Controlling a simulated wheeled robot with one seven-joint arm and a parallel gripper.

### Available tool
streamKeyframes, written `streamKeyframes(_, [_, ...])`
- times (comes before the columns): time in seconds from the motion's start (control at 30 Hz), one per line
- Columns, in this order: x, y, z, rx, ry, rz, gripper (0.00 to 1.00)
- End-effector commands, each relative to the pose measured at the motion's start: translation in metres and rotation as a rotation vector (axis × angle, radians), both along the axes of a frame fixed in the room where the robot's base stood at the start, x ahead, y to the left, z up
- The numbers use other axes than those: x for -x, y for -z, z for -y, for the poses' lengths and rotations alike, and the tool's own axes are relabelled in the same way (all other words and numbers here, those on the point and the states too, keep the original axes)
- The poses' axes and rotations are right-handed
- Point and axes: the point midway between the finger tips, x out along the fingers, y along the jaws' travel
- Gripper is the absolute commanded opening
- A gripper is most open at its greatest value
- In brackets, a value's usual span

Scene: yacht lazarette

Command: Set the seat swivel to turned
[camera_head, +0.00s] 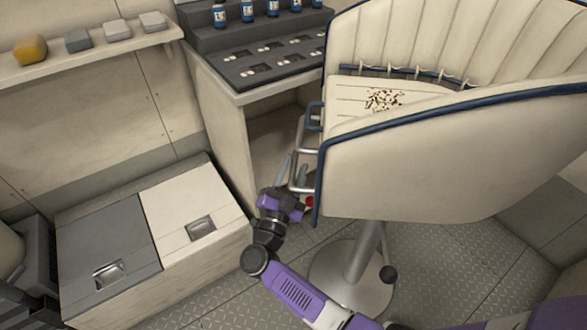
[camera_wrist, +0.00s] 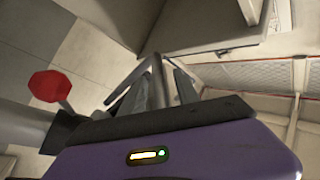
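The seat (camera_head: 410,170) is a cream shell with blue piping on a metal pedestal (camera_head: 362,255) with a round base. Its open side and cushion face up and to the left, away from my base. A red knob (camera_head: 309,202) shows at the seat's lower left edge, and a red octagonal knob also shows in the wrist view (camera_wrist: 50,86). My gripper (camera_head: 283,168) is left of the seat, beside the metal tube frame (camera_head: 302,165) and close to the red knob. In the wrist view its fingers (camera_wrist: 168,78) are seen end-on, and their gap is unclear. Any contact with the tube is unclear.
A black ball knob (camera_head: 388,273) sits low by the pedestal. A locker with a grey and a white lid (camera_head: 185,205) stands at left. A counter with bottles (camera_head: 262,62) is behind, and a shelf with small blocks (camera_head: 95,50) is at upper left. Some floor is free.

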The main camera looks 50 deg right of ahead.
Motion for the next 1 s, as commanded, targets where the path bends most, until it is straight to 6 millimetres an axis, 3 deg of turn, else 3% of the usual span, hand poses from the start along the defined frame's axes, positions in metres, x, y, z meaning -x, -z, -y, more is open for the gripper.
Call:
streamKeyframes(0.13, [0.0000,-0.0001,-0.0001,0.000,0.000,0.000,0.38])
streamKeyframes(0.33, [0.0001,0.0000,-0.0003,0.000,0.000,0.000,0.01])
streamKeyframes(1.0, [0.0005,0.0006,-0.0005,0.000,0.000,-0.001,0.00])
